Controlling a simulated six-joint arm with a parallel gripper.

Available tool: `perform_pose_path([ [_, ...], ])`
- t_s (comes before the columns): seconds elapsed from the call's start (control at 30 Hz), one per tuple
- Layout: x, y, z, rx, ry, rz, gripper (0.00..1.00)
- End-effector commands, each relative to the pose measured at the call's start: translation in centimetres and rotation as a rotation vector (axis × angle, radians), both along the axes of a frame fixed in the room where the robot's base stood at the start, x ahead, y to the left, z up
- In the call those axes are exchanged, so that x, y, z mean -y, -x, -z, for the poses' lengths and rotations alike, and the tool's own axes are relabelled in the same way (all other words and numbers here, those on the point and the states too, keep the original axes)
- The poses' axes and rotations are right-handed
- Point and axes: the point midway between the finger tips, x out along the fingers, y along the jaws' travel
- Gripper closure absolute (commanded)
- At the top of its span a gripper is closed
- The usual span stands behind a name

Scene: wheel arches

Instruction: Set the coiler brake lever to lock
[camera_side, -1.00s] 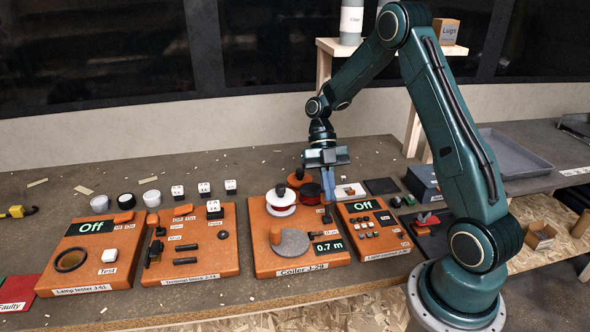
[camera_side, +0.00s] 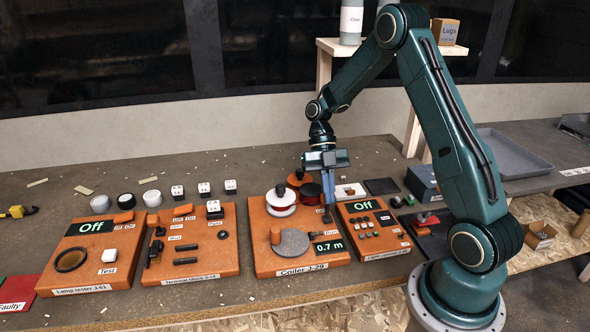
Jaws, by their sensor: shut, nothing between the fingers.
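The coiler (camera_side: 262,262) is an orange box labelled "Coiler J-29" in the middle of the bench. It carries a white-and-red spool (camera_side: 281,203), a grey disc (camera_side: 290,243) with an orange knob, and a display (camera_side: 328,246) reading 0.7 m. A small dark lever (camera_side: 327,215) stands at its right side, above a label that reads like "Run". My gripper (camera_side: 327,200) is shut and empty, pointing down at the coiler's right side by this lever. Whether the fingertips touch the lever cannot be told. The fingers partly hide it.
An orange unit (camera_side: 373,229) showing Off stands close on the right. The terminal block unit (camera_side: 190,248) and lamp tester (camera_side: 91,257) stand to the left.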

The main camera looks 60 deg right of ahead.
Motion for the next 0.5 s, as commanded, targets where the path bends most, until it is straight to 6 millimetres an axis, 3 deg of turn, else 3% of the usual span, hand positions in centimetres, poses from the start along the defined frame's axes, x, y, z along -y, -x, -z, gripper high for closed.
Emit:
perform_pose_path([
  [0.5,-1.3,1.3,0.1,0.138,0.138,-0.001,1.0],
])
